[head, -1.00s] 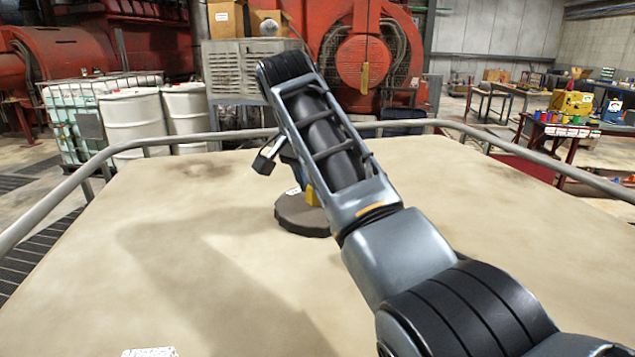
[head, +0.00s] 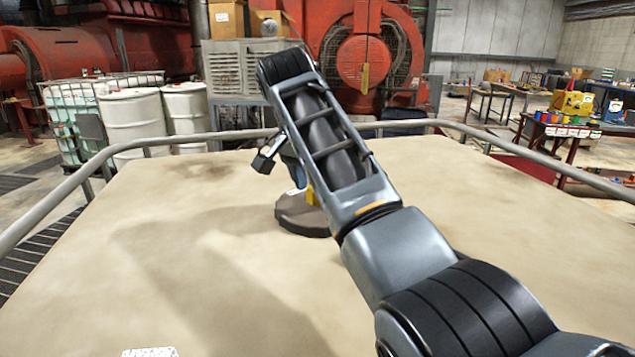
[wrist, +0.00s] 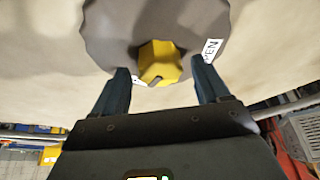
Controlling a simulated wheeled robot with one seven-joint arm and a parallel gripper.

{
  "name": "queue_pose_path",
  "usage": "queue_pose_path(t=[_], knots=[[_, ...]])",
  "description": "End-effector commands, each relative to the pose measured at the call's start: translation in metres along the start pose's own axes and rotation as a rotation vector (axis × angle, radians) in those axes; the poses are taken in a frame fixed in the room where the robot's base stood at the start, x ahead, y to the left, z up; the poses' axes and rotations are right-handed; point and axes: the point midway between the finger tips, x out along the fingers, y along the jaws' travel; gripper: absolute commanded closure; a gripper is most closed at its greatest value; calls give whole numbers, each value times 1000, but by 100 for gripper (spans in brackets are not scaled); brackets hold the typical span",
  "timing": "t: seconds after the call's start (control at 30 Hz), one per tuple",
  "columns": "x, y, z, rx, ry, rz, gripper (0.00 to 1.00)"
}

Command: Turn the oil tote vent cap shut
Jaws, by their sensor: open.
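The vent cap is a dark grey-brown disc with a scalloped edge (head: 300,226) on the tan tote top (head: 200,270), partly hidden behind my arm in the head view. In the wrist view the cap (wrist: 180,25) has a yellow faceted knob (wrist: 158,62) at its middle with a dark slot or mark on it. A white label ending in "EN" (wrist: 211,50) lies to the knob's right; another white label is mostly hidden by the left finger. My gripper (wrist: 163,80) is open, its two blue-grey fingers on either side of the knob with gaps. Contact is not visible.
A grey rail (head: 245,135) runs around the tote top. White drums (head: 133,120) and a caged tank (head: 70,115) stand beyond it at left. A red workbench with coloured cans (head: 560,130) is at right.

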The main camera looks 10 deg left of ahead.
Motion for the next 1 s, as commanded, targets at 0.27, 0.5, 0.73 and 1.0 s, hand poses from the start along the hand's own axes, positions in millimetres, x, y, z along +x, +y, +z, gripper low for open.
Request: queue_pose_path(t=[0.27, 0.5, 0.73, 1.0], knots=[[-40, -2, 0, 1, 4, -5, 25], [-69, -3, 0, -2, 2, -7, 25], [-76, 0, 0, 1, 0, -2, 25], [-76, 0, 0, 0, 0, -1, 25]])
